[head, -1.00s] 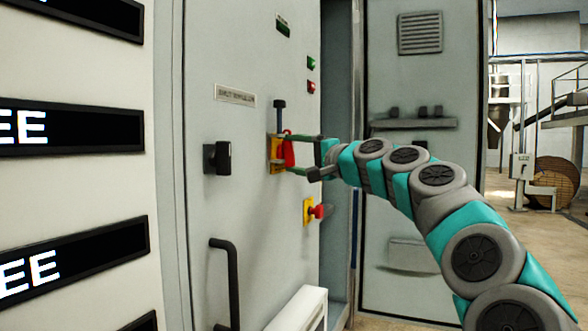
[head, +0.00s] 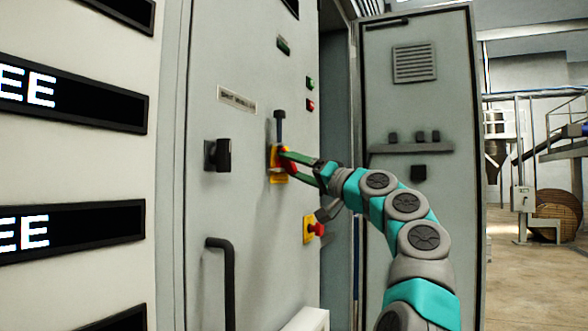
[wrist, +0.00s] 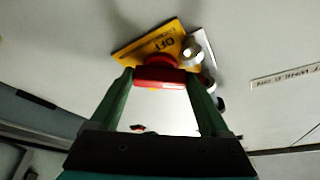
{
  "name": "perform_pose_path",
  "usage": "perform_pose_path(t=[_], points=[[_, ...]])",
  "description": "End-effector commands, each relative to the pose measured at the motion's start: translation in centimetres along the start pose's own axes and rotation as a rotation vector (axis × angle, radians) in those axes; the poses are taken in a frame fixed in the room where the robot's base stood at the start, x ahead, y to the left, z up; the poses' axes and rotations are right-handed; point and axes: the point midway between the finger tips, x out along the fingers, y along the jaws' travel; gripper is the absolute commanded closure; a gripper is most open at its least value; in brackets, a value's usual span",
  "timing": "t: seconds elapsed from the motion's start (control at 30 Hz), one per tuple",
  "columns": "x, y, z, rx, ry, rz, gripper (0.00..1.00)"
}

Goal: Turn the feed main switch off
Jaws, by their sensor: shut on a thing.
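The main switch is a red handle (head: 290,166) on a yellow plate (head: 276,176) on the grey cabinet door. In the wrist view the red handle (wrist: 160,76) lies crosswise between my green fingertips, and the yellow plate (wrist: 148,46) behind it shows the word OFF. My gripper (head: 288,162) is shut on the red handle, with my arm reaching in from the lower right. The fingers partly hide the handle in the head view.
A dark upright lever (head: 280,127) is just above the plate. A second red-and-yellow knob (head: 314,230) sits below right, near my wrist. A black rotary handle (head: 217,155) and a door pull (head: 223,280) are to the left. An open cabinet door (head: 425,110) stands behind my arm.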

Motion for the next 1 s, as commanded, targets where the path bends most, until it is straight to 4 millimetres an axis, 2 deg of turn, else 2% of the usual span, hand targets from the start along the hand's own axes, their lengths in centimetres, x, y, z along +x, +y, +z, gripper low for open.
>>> perform_pose_path(t=[0.6,1.0], points=[[0.10,0.54,-0.31,-0.435,-0.001,-0.176,0.76],[0.03,0.36,-0.32,-0.583,0.002,-0.241,0.76]])
